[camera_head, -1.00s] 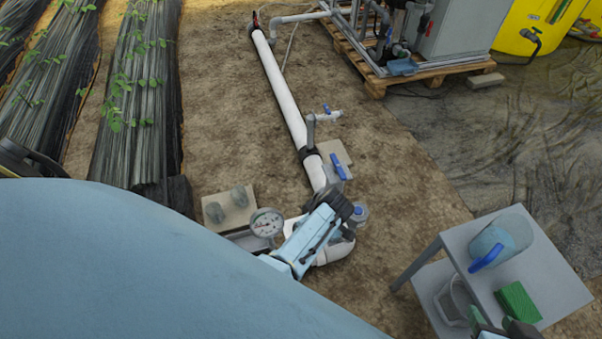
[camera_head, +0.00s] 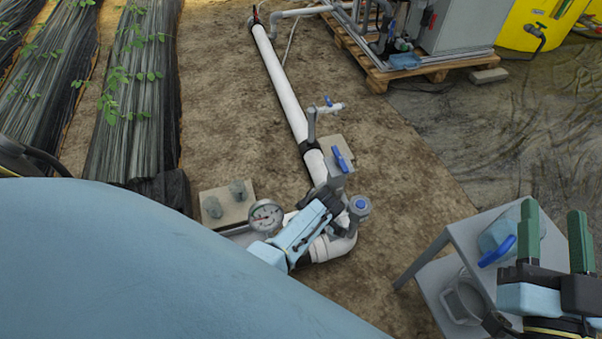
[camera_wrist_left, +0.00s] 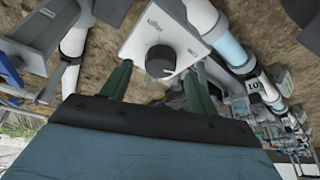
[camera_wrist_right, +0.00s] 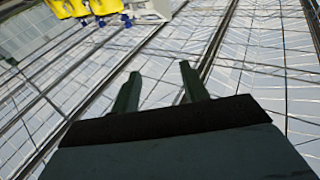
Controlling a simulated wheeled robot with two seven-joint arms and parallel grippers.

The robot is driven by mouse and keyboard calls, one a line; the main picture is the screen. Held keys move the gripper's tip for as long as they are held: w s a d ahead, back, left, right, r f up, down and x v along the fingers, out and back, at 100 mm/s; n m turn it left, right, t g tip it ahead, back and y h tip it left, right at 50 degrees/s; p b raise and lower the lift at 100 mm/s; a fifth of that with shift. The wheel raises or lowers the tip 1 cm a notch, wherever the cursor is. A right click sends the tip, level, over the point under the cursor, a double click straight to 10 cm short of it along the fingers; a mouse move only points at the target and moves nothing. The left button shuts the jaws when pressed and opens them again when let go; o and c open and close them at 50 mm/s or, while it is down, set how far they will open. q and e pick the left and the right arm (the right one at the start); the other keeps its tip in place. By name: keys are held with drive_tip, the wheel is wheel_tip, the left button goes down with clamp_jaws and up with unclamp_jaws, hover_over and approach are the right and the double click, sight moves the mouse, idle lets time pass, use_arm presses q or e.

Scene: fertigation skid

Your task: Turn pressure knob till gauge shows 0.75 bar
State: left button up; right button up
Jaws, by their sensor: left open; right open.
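The pressure gauge (camera_head: 266,215), a round white dial, stands beside the white pipe elbow in the head view. Its reading is too small to tell. In the left wrist view the black round knob (camera_wrist_left: 160,61) sits on a white lettered plate (camera_wrist_left: 158,35). My left gripper (camera_wrist_left: 157,70) is open, its green fingers on either side of the knob in the picture; I cannot tell whether they touch it. In the head view my left wrist hides the knob. My right gripper (camera_head: 554,215) is open and empty, raised over the small grey table at lower right.
The white pipe (camera_head: 280,90) runs back toward the skid on a wooden pallet (camera_head: 420,70). A blue-capped valve (camera_head: 360,205) stands right of my left wrist. Bare soil lies between pipe and table.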

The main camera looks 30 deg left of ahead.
use_arm(q)
drive_tip(key=shift+b+x, duration=0.55)
drive_tip(key=shift+x, duration=0.55)
use_arm(e)
drive_tip(key=shift+s+a+r+t+y, duration=0.15)
drive_tip(key=shift+s+r+t, duration=0.1)
drive_tip(key=shift+r+t, duration=0.4)
drive_tip(key=shift+s+d+r+t+y, duration=0.1)
drive_tip(key=shift+s+r+t+y, duration=0.2)
drive_tip(key=shift+r, duration=0.5)
drive_tip(key=shift+s+a+r+t+y, duration=0.1)
drive_tip(key=shift+s+r+t, duration=0.15)
drive_tip(key=shift+r+t, duration=0.45)
use_arm(q)
drive_tip(key=c, duration=1)
drive_tip(key=shift+o, duration=0.2)
drive_tip(key=shift+s+m+p, duration=0.1)
drive_tip(key=shift+m+p, duration=0.4)
drive_tip(key=shift+t, duration=0.3)
use_arm(e)
drive_tip(key=shift+w+f+g+h, duration=0.25)
drive_tip(key=shift+w+f+g, duration=0.1)
drive_tip(key=shift+f+g, duration=0.35)
drive_tip(key=shift+w+f+g+h, duration=0.2)
drive_tip(key=shift+w+f+g, duration=0.1)
drive_tip(key=shift+f+g, duration=0.4)
